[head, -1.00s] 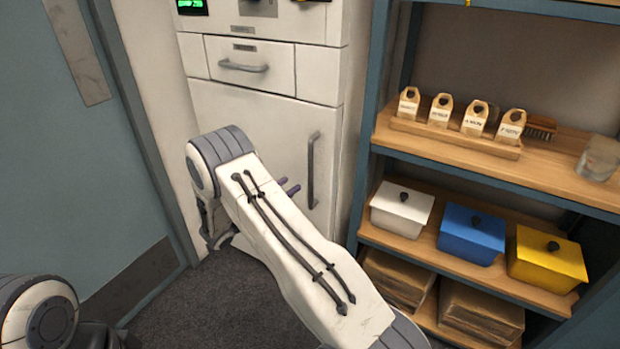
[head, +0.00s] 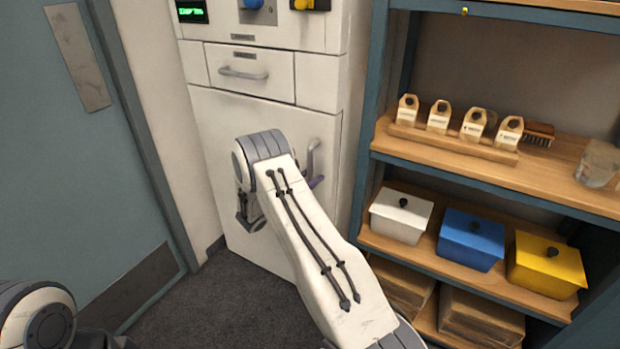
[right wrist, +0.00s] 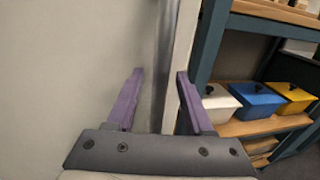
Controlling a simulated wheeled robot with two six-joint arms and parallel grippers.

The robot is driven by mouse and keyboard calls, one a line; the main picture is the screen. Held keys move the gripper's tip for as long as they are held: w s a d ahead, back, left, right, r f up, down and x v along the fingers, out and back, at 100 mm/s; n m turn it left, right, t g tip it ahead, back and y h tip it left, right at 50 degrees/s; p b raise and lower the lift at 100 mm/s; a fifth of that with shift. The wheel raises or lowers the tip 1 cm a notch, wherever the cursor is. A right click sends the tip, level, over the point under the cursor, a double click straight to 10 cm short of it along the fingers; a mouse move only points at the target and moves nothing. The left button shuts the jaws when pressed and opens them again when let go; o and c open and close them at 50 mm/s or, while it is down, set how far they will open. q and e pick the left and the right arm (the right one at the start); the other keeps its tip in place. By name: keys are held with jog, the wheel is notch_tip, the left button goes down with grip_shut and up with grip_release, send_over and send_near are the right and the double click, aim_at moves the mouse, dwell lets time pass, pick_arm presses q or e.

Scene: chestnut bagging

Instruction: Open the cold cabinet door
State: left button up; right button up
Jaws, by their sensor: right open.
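The cold cabinet door (head: 215,130) is the large white lower panel of the cabinet in the head view and looks shut. Its upright grey handle (head: 311,155) is near the right edge, with its lower part hidden by my right arm and fingers. My right gripper (right wrist: 161,75) is open, with its two purple fingers pointing at the door front. In the right wrist view a grey upright strip, likely the handle, runs between the fingers; I cannot tell whether they touch it. My left gripper is out of view.
A drawer (head: 250,73) and a control panel with a green display (head: 192,11) are above the door. A shelf rack (head: 470,165) with small bags and lidded white, blue and yellow boxes stands close on the right. A blue-grey door (head: 75,150) is on the left.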

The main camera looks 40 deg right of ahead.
grip_shut()
dwell(1.3)
